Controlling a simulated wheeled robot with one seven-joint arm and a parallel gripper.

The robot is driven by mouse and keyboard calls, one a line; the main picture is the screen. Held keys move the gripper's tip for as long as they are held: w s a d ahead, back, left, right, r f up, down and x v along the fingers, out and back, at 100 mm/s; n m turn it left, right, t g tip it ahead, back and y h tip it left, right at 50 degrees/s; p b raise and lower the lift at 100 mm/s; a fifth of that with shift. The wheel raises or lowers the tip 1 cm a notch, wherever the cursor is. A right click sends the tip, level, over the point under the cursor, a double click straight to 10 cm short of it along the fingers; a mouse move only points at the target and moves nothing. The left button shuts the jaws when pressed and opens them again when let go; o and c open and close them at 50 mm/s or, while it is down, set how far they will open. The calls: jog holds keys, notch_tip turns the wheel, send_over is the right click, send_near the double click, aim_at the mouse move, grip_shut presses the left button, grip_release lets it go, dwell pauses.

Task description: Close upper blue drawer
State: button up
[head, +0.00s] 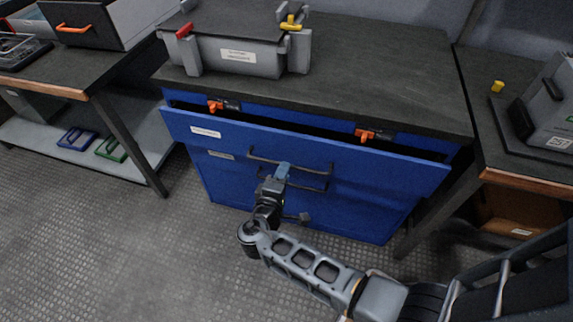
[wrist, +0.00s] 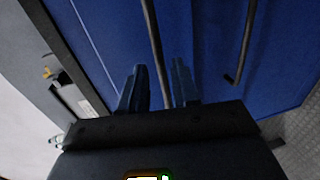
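The upper blue drawer (head: 350,160) stands partly pulled out of the blue cabinet below the dark worktop, with a dark gap behind its top edge. Its dark bar handle (head: 262,157) is on the front; it also shows in the wrist view (wrist: 154,40). My gripper (head: 284,170) is at this handle, in front of the drawer. In the wrist view the two blue fingers (wrist: 160,85) stand apart, with the handle bar running between them and narrow gaps beside it. Firm contact cannot be told. My gripper hides part of the handle and the lower front.
Two orange latches (head: 367,135) (head: 215,105) show behind the drawer's top edge. A lower handle (wrist: 243,45) lies beside the upper one. A grey case (head: 240,55) stands on the worktop (head: 390,75). Side tables flank the cabinet. Floor (head: 120,240) at front left is clear.

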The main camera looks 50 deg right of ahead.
jog(key=shift+x, duration=2.1)
jog(key=shift+c, duration=0.2)
grip_shut()
